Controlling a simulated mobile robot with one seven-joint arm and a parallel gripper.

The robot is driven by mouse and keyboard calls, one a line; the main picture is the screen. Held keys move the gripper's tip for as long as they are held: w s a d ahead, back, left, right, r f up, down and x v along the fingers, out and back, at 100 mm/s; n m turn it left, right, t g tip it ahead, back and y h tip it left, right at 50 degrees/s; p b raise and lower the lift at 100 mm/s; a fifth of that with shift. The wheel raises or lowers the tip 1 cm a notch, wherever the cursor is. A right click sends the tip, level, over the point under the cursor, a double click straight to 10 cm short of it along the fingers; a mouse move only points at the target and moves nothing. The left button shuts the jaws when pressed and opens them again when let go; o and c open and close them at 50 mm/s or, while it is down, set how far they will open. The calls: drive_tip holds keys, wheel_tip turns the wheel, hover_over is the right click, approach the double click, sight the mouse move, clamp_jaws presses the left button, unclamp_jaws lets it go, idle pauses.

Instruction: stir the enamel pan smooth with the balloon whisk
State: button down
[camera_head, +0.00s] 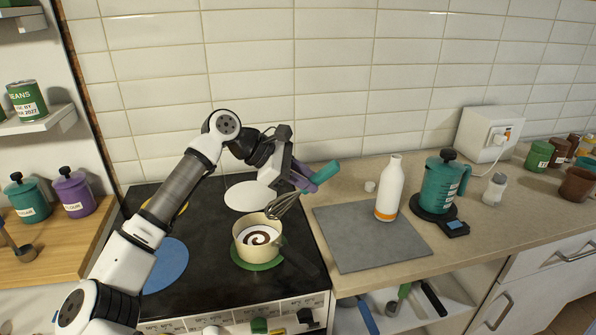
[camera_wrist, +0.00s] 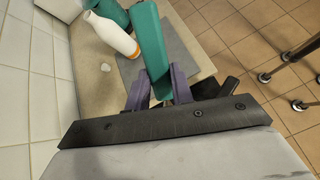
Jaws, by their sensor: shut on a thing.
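The cream enamel pan (camera_head: 243,252) stands on a green burner disc of the black stove. White contents with a dark brown swirl (camera_head: 260,236) show inside it. My gripper (camera_head: 304,178) is shut on the teal handle of the balloon whisk (camera_head: 325,172), above and to the right of the pan. The whisk's wire head (camera_head: 282,206) points down and left, near the pan's upper right rim; I cannot tell whether it reaches inside. In the wrist view the teal handle (camera_wrist: 149,45) sits between my purple fingers, and the wire head is hidden.
A white bottle with an orange band (camera_head: 389,190) stands on a grey mat (camera_head: 370,240) right of the stove. A teal French press (camera_head: 440,185) stands on a black scale beyond it. Blue (camera_head: 166,265) and white (camera_head: 248,196) burner discs lie flat. The tiled wall is close behind.

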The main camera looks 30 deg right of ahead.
sight(281, 200)
drive_tip(key=shift+s+d+f, duration=0.4)
drive_tip(key=shift+s+d, duration=0.05)
drive_tip(key=shift+w+f, duration=0.1)
drive_tip(key=shift+f, duration=0.3)
drive_tip(key=shift+w+a+f+b, duration=0.7)
drive_tip(key=shift+f+b, duration=0.25)
drive_tip(key=shift+f, duration=0.1)
drive_tip(key=shift+w+a+f+b, duration=0.75)
drive_tip(key=shift+f+b, duration=0.2)
drive_tip(key=shift+f, duration=0.05)
drive_tip(key=shift+w+a+f+b, duration=0.7)
drive_tip(key=shift+f+b, duration=0.25)
drive_tip(key=shift+f, duration=0.1)
